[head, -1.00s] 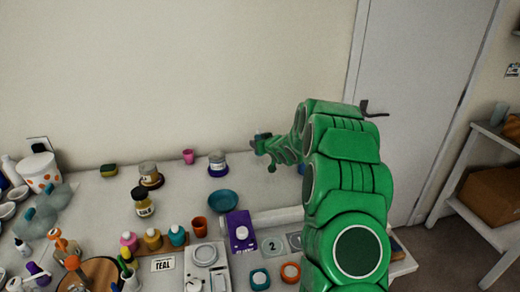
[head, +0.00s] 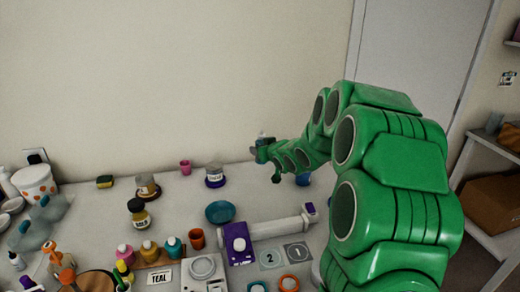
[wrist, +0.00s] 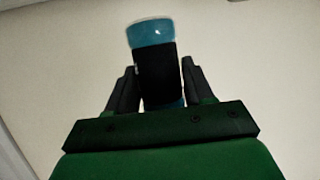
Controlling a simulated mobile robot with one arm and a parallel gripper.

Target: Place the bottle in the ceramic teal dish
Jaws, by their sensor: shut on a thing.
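A blue-teal bottle (wrist: 150,33) with a wide black band is between the fingers of my gripper (wrist: 158,72) in the wrist view. The gripper is shut on it, and the fingers hide part of its sides. In the head view my gripper (head: 262,151) is small and far off, near the back wall above the table's rear edge; the bottle is hard to make out there. The round teal dish (head: 219,212) sits on the table, to the left of and nearer than my gripper. It looks empty.
Jars (head: 214,176), a pink cup (head: 185,167) and an orange cup (head: 197,238) stand around the dish. A purple box (head: 238,244) is just in front of it. A blue item (head: 302,180) is partly behind my arm. Crowded bottles fill the front left.

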